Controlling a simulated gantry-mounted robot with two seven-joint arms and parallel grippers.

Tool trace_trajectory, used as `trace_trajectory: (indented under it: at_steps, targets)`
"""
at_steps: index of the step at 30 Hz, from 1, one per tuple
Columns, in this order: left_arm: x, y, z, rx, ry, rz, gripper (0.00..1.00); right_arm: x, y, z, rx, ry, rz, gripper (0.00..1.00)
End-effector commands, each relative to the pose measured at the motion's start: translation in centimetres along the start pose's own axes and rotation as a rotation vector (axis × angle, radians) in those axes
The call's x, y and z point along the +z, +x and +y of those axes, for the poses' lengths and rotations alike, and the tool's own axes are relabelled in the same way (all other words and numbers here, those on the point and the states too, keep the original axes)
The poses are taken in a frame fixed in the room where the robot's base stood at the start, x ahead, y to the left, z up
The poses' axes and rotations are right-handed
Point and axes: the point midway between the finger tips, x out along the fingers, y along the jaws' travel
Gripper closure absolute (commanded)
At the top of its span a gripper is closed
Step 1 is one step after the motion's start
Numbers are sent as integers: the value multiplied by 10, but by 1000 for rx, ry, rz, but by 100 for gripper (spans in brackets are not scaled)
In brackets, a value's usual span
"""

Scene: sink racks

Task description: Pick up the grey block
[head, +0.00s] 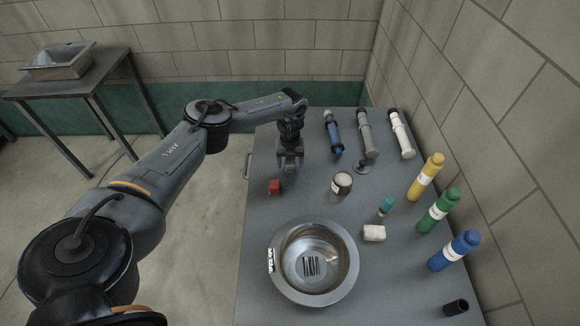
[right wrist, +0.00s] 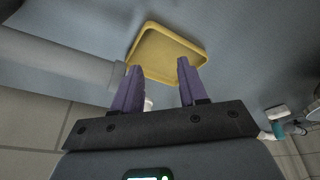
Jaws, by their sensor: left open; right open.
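No block that is clearly grey shows. A pale off-white block (head: 374,233) lies on the table right of the metal bowl; a small pale block-like thing also shows at the right of the right wrist view (right wrist: 277,112). A small red block (head: 274,187) lies near the table's left edge. My left gripper (head: 290,166) is open, pointing down just behind the red block and well apart from the pale one; whether anything lies under it is hidden. My right gripper (right wrist: 158,66) is open, its purple fingers apart in front of a yellow tray (right wrist: 168,50).
The metal bowl (head: 352,292) fills the front of the table (head: 258,215). A white-and-black jar (head: 342,183) and a teal bottle (head: 387,206) stand mid-table. Yellow (head: 426,177), green (head: 439,209) and blue (head: 455,250) bottles line the right edge. Several tubes lie at the back.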

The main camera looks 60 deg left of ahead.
Motion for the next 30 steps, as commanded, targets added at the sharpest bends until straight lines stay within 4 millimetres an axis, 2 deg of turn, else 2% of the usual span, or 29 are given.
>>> trace_trajectory:
  at_steps: [3, 11, 22, 30]
  targets:
    - [0, 8, 1, 1, 0, -2, 30, 0, 1, 1, 4, -5, 0, 57]
    - [0, 10, 0, 0, 0, -1, 30, 0, 1, 2, 5, -4, 0, 57]
    - [0, 9, 0, 0, 0, -1, 85, 0, 1, 0, -1, 3, 2, 57]
    - [1, 8, 0, 0, -1, -1, 86, -1, 1, -1, -4, 6, 2, 57]
